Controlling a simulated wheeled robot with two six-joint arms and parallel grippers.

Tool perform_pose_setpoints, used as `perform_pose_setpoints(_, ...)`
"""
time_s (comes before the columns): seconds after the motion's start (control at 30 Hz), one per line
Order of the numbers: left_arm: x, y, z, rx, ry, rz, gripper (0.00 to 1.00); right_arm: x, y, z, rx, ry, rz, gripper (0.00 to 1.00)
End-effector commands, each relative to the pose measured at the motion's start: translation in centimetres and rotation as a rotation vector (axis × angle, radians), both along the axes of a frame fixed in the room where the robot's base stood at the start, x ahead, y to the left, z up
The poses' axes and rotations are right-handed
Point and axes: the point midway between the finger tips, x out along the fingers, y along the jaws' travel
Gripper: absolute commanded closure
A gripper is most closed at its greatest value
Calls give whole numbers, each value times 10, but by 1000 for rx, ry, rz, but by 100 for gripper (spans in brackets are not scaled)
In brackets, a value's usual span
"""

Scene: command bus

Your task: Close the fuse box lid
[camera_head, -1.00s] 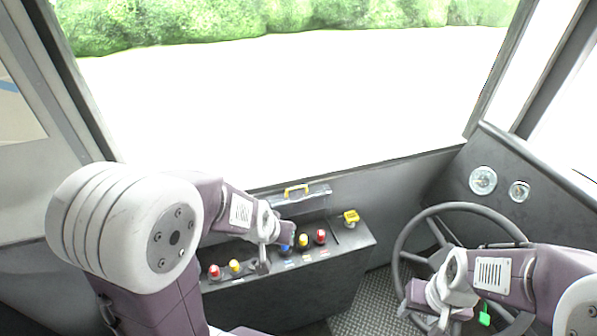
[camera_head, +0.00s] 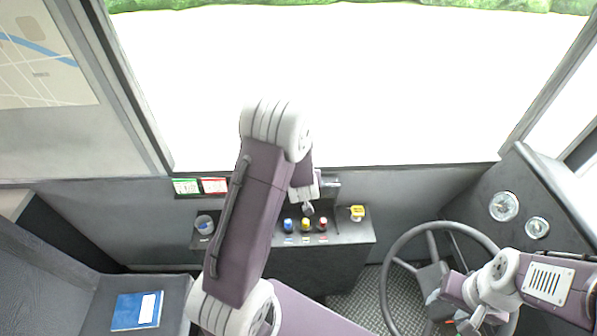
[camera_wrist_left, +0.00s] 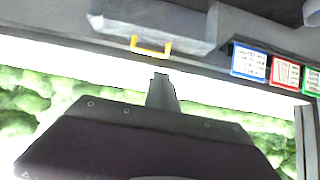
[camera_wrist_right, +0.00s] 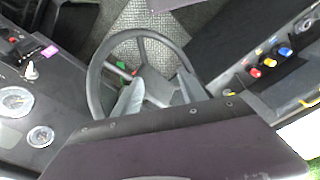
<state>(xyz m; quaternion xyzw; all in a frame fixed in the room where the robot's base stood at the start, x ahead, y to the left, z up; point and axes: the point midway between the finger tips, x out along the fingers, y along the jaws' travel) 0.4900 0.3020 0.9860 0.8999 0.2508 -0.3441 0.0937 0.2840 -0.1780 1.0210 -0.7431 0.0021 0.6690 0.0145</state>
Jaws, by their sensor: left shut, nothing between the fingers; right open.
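The grey fuse box lid (camera_wrist_left: 155,22) with its yellow handle (camera_wrist_left: 151,46) shows at the top of the left wrist view. In the head view my left arm hides most of it; a grey piece (camera_head: 328,184) shows beside the arm. My left gripper (camera_wrist_left: 162,92) is shut and empty, with its fingers apart from the handle in the picture. In the head view its tip (camera_head: 308,209) is near the console knobs. My right gripper (camera_head: 450,312) is open and empty by the steering wheel; its two spread fingers show in the right wrist view (camera_wrist_right: 160,92).
The steering wheel (camera_head: 391,264) and gauges (camera_head: 504,206) are at the right. A blue booklet (camera_head: 125,312) lies on the seat. Coloured cards (camera_head: 214,186) are on the wall under the windscreen.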

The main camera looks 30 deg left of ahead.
Motion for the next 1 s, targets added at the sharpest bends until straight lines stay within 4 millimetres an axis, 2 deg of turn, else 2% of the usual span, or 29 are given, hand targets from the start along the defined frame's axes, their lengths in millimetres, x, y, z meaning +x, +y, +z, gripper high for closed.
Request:
perform_pose_setpoints(0.2,28,17,-30,-1,2,1,100,0,0,2,0,0,0,51)
perform_pose_setpoints(0.4,45,28,-48,-1,2,0,100,0,0,4,0,0,0,51)
perform_pose_setpoints(1.0,54,31,-55,7,-13,-1,100,0,0,0,0,0,0,51)
